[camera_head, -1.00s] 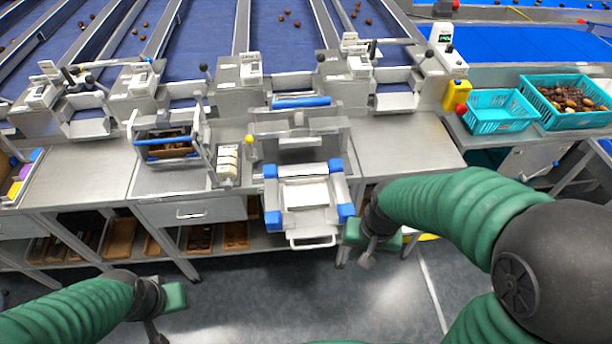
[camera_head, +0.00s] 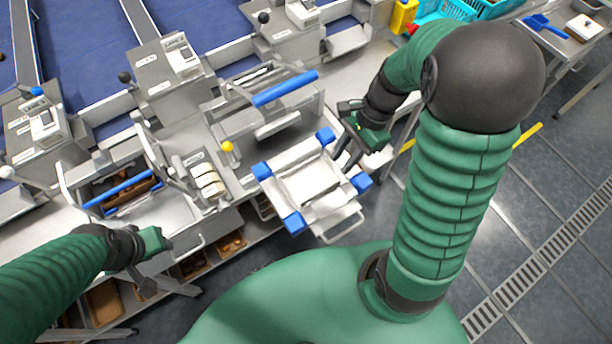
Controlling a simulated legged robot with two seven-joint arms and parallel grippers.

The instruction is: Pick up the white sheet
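A flat white sheet-like panel (camera_head: 310,184) lies in the metal frame with blue corner blocks (camera_head: 293,222), in front of the middle station. I cannot tell whether this panel is a loose sheet. A small white patch (camera_head: 378,160) shows just right of the frame, partly behind my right gripper; what it is is unclear. My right gripper (camera_head: 346,157) is at the right side of the frame, with its dark fingers apart and nothing seen between them. My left gripper (camera_head: 146,278) hangs at the lower left, away from the frame; its finger opening is unclear.
A press with a blue handle bar (camera_head: 285,89) stands behind the frame. A yellow-knobbed lever (camera_head: 228,147) and white rollers (camera_head: 208,181) are to its left. Another blue-handled unit (camera_head: 118,190) is further left. Teal crates (camera_head: 440,10) stand at the top right.

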